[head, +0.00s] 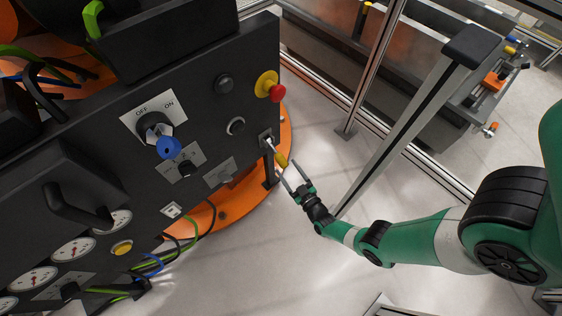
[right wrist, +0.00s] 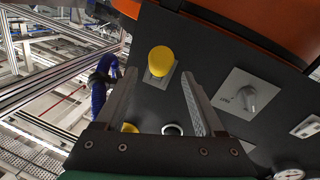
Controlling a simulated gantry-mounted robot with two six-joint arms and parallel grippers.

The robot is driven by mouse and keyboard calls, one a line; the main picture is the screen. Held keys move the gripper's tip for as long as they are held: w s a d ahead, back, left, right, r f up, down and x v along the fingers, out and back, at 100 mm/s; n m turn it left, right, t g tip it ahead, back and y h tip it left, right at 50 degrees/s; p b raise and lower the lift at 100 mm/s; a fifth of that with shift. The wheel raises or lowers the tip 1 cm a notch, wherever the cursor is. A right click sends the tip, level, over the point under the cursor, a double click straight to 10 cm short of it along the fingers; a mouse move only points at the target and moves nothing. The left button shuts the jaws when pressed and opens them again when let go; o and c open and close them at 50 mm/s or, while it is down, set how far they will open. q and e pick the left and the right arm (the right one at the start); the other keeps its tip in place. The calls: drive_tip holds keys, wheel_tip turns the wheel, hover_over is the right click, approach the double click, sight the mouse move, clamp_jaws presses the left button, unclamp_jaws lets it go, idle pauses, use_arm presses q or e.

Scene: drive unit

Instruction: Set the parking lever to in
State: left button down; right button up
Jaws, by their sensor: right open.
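The parking lever (head: 281,159) has a yellow grip on a metal shaft and sticks out from a small plate at the right edge of the dark control panel (head: 205,95). My right gripper (head: 286,168) is open, with its fingertips close to the grip. In the right wrist view the yellow grip (right wrist: 161,60) is seen nearly end-on, between and beyond the two fingertips (right wrist: 158,74), and hides the shaft. I cannot tell whether either finger touches it. The lever's position markings are not readable. My left gripper is not in view.
A red emergency stop (head: 277,92) on a yellow base sits above the lever. A rotary switch with a blue padlock (head: 168,147) and several gauges are further left. The orange base (head: 230,204) lies below. A metal post (head: 415,115) stands right. Floor near the gripper is clear.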

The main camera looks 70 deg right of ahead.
sight(284, 164)
drive_tip(key=b+x, duration=0.1)
drive_tip(key=x, duration=0.4)
drive_tip(key=shift+w+d, duration=0.1)
drive_tip(key=shift+w, duration=0.05)
clamp_jaws()
idle(1.2)
